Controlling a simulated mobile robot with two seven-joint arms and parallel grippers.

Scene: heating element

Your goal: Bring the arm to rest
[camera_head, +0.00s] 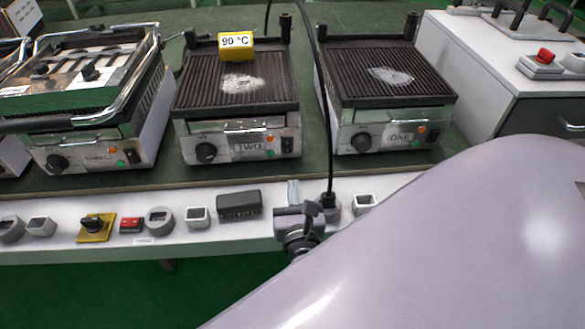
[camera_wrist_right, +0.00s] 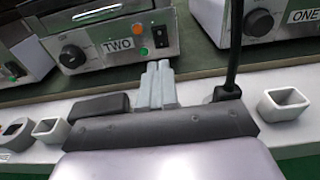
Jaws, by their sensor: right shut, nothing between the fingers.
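My right gripper (camera_head: 293,192) is at the front edge of the bench, to the left of a black plug with an upright cable (camera_head: 329,203). In the right wrist view its two grey fingers (camera_wrist_right: 157,82) lie together, shut and empty, pointing towards the grill labelled TWO (camera_wrist_right: 118,45). My large pale arm link (camera_head: 470,240) covers the lower right of the head view. My left gripper does not show in either view.
Three grills stand on the bench: THREE (camera_head: 98,160), TWO (camera_head: 248,148) and ONE (camera_head: 398,138). A yellow 90 °C block (camera_head: 236,46) sits on TWO. Sockets, a yellow-based switch (camera_head: 95,228) and a black box (camera_head: 239,204) line the front strip. A white cabinet (camera_head: 470,75) stands right.

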